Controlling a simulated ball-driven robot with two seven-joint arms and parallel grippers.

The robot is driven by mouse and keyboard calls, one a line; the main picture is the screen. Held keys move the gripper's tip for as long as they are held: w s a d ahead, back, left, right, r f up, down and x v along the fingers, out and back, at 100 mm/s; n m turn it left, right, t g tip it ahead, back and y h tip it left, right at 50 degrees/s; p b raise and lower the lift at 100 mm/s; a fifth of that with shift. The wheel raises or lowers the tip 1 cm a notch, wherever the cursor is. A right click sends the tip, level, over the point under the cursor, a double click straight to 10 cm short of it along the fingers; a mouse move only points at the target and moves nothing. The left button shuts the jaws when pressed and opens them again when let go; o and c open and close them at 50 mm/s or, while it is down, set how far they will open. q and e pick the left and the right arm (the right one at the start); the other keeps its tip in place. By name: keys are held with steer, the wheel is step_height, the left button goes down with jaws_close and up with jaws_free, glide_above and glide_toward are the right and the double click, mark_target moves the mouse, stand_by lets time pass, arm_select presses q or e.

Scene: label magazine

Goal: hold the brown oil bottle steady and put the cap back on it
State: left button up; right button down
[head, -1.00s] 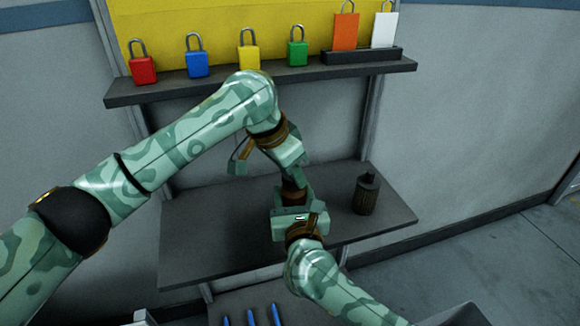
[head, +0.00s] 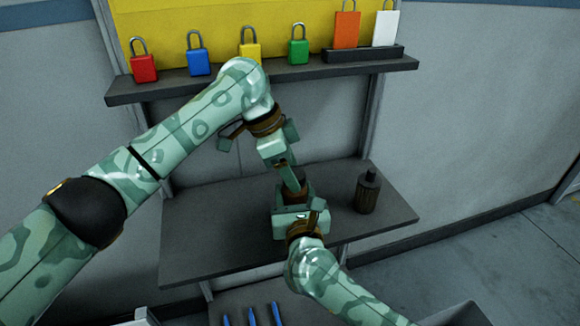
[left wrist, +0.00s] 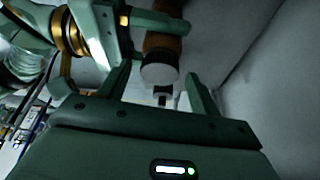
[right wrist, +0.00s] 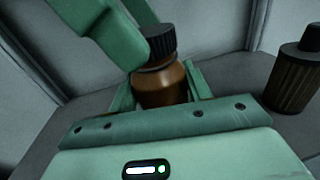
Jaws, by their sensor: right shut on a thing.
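The brown oil bottle (right wrist: 165,88) stands upright in the right wrist view, clasped between the fingers of my right gripper (head: 300,198). The black ribbed cap (right wrist: 161,41) sits on its neck, perhaps slightly tilted; I cannot tell how tight it is. My left gripper (head: 289,174) is above the bottle, and one of its fingers shows close to the cap's left side in the right wrist view. In the left wrist view the left fingers are apart, with the pale-lit cap top (left wrist: 159,75) just beyond their tips. In the head view my grippers mostly hide the bottle.
A dark ribbed bottle (head: 367,193) stands on the grey shelf (head: 210,235) to the right. An upper shelf (head: 180,88) holds several coloured padlocks and tags. Blue pens (head: 250,315) lie below at the front. The shelf's left part is clear.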

arm_select(q)
steer(key=shift+r, duration=0.1)
steer(key=shift+r, duration=2.15)
steer(key=o, duration=0.6)
steer(key=shift+c, duration=0.2)
